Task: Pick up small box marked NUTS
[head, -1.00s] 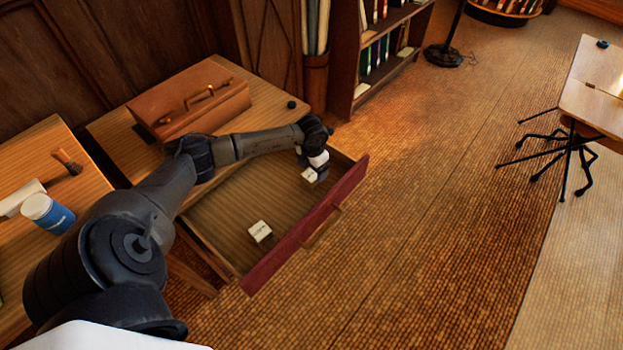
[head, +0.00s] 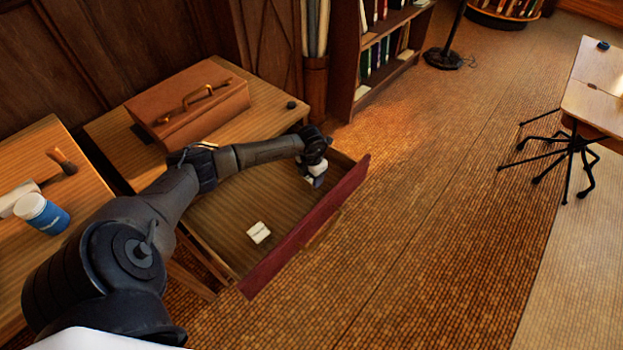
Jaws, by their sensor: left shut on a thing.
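My left gripper (head: 316,180) reaches down into the far right corner of the open drawer and is shut on a small white box (head: 309,179). The fingers hide most of this box. A second small white box (head: 259,232) lies on the drawer floor near the front, apart from the gripper. Its lettering is too small to read, so I cannot tell which box is marked NUTS. My right gripper is not in view.
The drawer's red front (head: 300,236) stands pulled out from the desk. A brown leather case (head: 190,105) lies on the desk top above. The floor right of the drawer is clear.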

